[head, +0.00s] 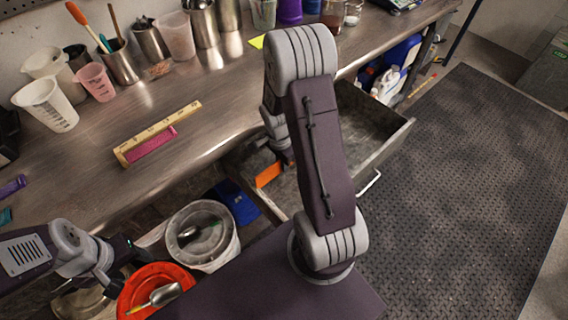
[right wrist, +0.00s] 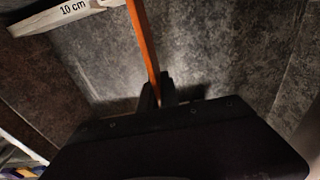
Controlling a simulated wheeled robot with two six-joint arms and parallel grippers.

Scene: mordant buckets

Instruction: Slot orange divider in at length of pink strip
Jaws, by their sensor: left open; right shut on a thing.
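The orange divider (head: 269,174) stands in the open drawer (head: 385,145), seen left of my right arm. In the right wrist view my right gripper (right wrist: 158,92) is shut on the divider (right wrist: 143,38), which shows as a thin upright edge running away from the fingers. In the head view my right arm hides most of that gripper. The pink strip (head: 151,143) lies on the bench beside a yellow ruler (head: 158,131). A pale scale marked "10 cm" (right wrist: 73,9) shows at the drawer's side in the right wrist view. My left gripper (head: 118,268) is open and empty near the buckets.
A white bucket (head: 232,246) and a red-orange bucket (head: 128,300), each with a scoop, stand below the bench. Jugs and metal cups line the back of the bench (head: 215,95). The drawer floor (right wrist: 215,55) looks bare around the divider.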

